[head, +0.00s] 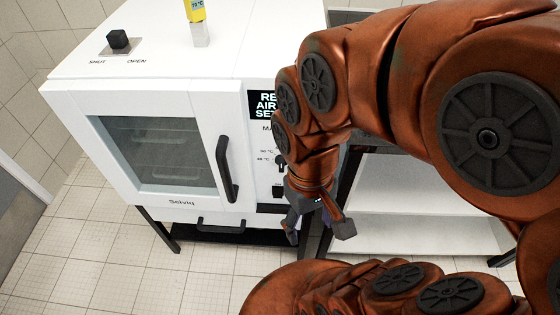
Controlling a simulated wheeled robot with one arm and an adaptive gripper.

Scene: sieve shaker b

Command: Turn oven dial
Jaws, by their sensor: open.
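The white oven (150,205) stands at the left on dark legs, with its glass door shut and a black handle (226,170) on the door's right side. Its control panel is the narrow strip right of the door, with a display (264,105) and printed temperature marks (265,155) below it. A dark dial (281,166) shows only in part at the panel's edge, beside my arm. My gripper (316,228) is open and empty, pointing down in front of the panel's lower right. I cannot tell whether it touches the panel. My arm hides the panel's right part.
On the oven top are a black slider knob (118,40) between SHUT and OPEN marks and a yellow thermometer (196,12) in a white holder. A white shelf unit (410,205) with a dark frame stands at the right. Tiled floor (90,255) is clear at the front left.

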